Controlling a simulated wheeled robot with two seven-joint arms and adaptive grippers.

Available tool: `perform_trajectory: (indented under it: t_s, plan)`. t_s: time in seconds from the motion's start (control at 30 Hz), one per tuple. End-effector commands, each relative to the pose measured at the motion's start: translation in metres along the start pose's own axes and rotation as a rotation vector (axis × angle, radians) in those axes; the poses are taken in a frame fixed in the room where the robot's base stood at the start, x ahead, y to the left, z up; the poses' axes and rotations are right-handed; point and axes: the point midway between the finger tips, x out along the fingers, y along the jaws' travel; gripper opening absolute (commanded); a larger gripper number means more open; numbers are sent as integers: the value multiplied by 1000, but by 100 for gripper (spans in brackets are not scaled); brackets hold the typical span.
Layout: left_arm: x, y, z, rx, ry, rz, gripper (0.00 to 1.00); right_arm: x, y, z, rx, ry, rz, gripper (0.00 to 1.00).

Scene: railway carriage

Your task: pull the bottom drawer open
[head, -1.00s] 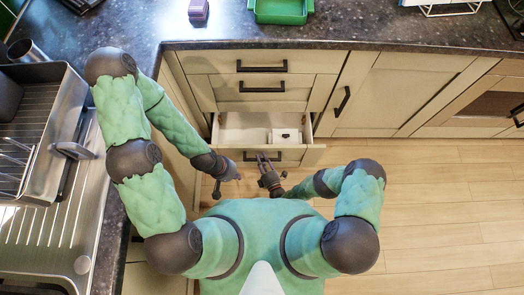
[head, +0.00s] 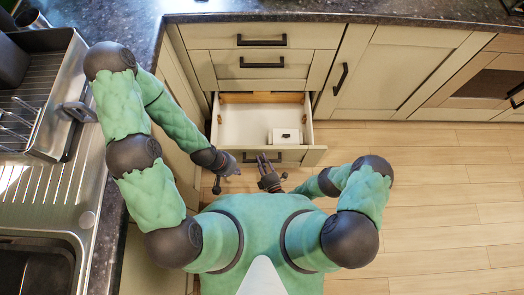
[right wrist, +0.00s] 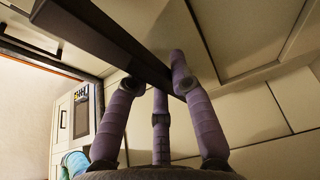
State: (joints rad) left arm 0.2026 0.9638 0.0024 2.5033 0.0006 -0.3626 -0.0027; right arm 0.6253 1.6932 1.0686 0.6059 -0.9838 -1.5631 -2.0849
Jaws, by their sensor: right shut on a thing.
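The bottom drawer (head: 240,121) stands pulled out below two shut drawers, and its inside is in plain view. A small white box (head: 285,136) lies in it at the right. My right gripper (head: 264,159) is at the drawer's front. In the right wrist view its purple fingers (right wrist: 160,85) are closed around the dark bar handle (right wrist: 100,38). My left gripper (head: 228,170) is beside the drawer's front left corner, apart from the handle. It is too small and dark to tell whether it is open or shut.
Two shut drawers have dark handles, the upper (head: 262,40) and the lower (head: 262,62). A shut cabinet door (head: 375,85) is at the right. A counter with a dish rack (head: 50,95) and sink (head: 40,265) runs along the left. The wooden floor (head: 440,200) at the right is clear.

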Motion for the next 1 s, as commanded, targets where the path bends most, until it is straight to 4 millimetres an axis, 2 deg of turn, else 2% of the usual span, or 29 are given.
perform_trajectory:
  t_s: [0.33, 0.37, 0.43, 0.8, 1.0]
  plan:
    - [0, 0, 0, 0, 0, 0, 0, 1, -1, 3, -4, -5, -1, 0]
    - [0, 0, 0, 0, 0, 0, 0, 1, -1, 3, -4, -5, -1, 28]
    - [0, 0, 0, 0, 0, 0, 0, 1, -1, 3, -3, -5, -1, 48]
    - [0, 0, 0, 0, 0, 0, 0, -1, 0, 1, -1, -2, -1, 48]
    - [0, 0, 0, 0, 0, 0, 0, -12, -1, 2, 1, -5, -3, 48]
